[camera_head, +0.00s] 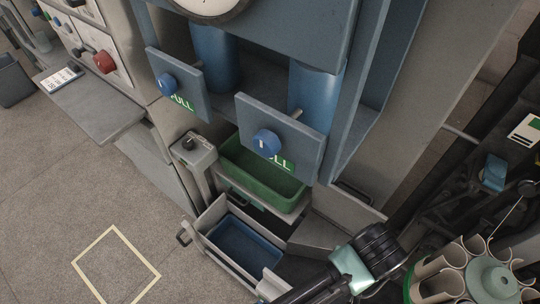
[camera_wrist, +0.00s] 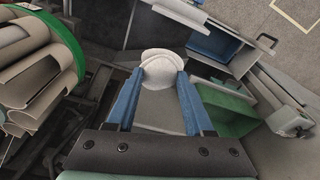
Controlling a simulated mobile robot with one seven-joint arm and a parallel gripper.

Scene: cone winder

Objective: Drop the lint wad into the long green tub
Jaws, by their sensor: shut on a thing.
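The lint wad (camera_wrist: 162,64) is a pale, rounded clump in the wrist view. My gripper (camera_wrist: 160,76) is shut on it, with a blue finger at each side. The long green tub (camera_head: 260,187) stands in the machine's lower opening in the head view, its inside looking empty. The tub also shows in the wrist view (camera_wrist: 226,112), to the right of my gripper and apart from the wad. In the head view I cannot make out the fingertips or the wad.
A pulled-out grey drawer (camera_head: 207,218) with a blue tray (camera_head: 240,246) is below the green tub. A carousel of beige tubes (camera_head: 487,272) stands at lower right.

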